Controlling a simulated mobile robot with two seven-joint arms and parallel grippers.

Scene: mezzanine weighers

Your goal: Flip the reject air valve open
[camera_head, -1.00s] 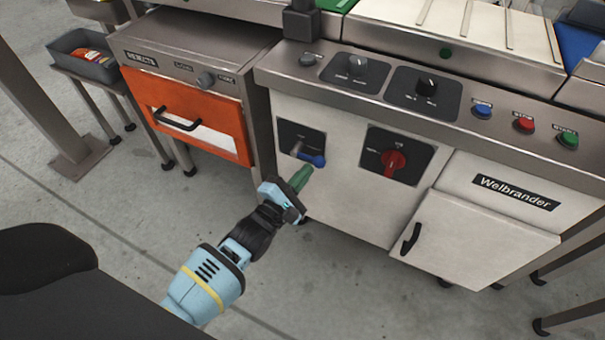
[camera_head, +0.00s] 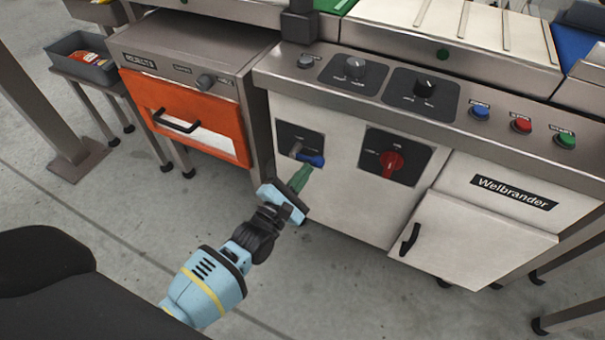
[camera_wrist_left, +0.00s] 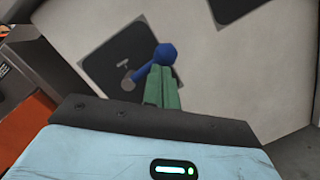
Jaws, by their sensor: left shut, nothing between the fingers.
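The reject air valve has a blue lever (camera_head: 312,160) on a dark square plate (camera_head: 298,137) on the white cabinet front. In the head view the lever reaches right and slightly down from its grey pivot. In the left wrist view the blue lever (camera_wrist_left: 155,60) ends in a round knob. My left gripper (camera_head: 303,172) is shut with nothing between its green fingers. Its fingertips (camera_wrist_left: 162,72) are right at the lever, just below the knob; I cannot tell whether they touch. The right gripper is not in view.
A red rotary switch (camera_head: 391,162) on another dark plate sits right of the valve. An orange drawer front (camera_head: 190,115) is on the left. A cabinet door (camera_head: 470,240) with a black handle is at lower right. The floor before the cabinet is clear.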

